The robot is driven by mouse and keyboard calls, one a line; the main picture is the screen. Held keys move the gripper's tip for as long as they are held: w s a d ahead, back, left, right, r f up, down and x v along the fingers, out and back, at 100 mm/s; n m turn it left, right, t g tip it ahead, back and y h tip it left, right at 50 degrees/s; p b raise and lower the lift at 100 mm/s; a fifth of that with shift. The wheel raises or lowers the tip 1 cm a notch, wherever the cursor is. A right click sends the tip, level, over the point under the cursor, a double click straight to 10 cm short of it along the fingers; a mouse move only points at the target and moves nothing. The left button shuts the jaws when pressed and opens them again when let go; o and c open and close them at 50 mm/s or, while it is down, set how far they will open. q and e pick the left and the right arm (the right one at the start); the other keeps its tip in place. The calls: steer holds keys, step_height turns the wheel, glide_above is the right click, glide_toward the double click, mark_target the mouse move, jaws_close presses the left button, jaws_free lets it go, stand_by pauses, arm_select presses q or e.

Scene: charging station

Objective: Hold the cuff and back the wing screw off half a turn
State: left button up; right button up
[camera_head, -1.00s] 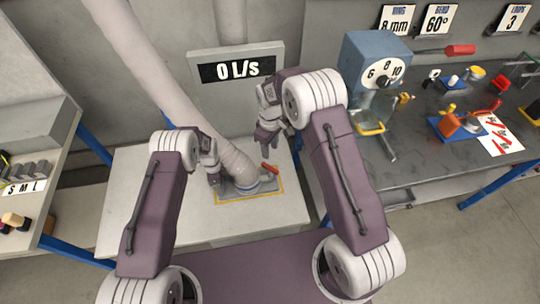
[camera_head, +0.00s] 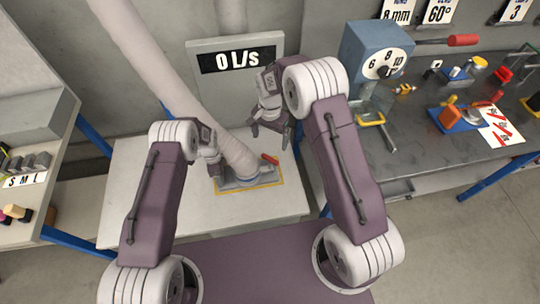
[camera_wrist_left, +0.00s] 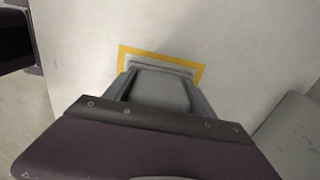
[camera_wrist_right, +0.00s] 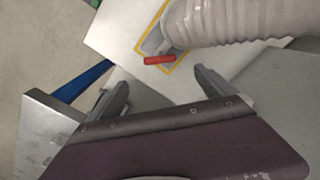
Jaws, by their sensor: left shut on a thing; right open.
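A pale ribbed hose (camera_head: 238,150) comes down to a grey fitting inside a yellow outline (camera_head: 235,192) on the light table. The cuff at its lower end is mostly hidden by my left gripper (camera_head: 222,178), which is shut on it. In the left wrist view the fingers lie either side of a grey body (camera_wrist_left: 160,92). A red handle (camera_head: 270,159), seemingly the wing screw, sticks up right of the hose end; it also shows in the right wrist view (camera_wrist_right: 160,60). My right gripper (camera_head: 271,137) is open and empty, above and apart from the red handle.
A display reading 0 L/s (camera_head: 238,59) stands behind the table. A dark bench (camera_head: 420,155) at right holds a blue dial machine (camera_head: 372,48) and several small parts. A shelf with blocks (camera_head: 28,165) is at left. The table's front left is clear.

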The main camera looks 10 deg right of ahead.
mark_target(270, 158)
steer(key=shift+f+m, duration=0.1)
steer(key=shift+m, duration=0.5)
step_height(270, 158, down, 12)
steer(key=shift+r, duration=0.1)
steer(key=c, duration=1.4)
steer(key=shift+n, duration=0.3)
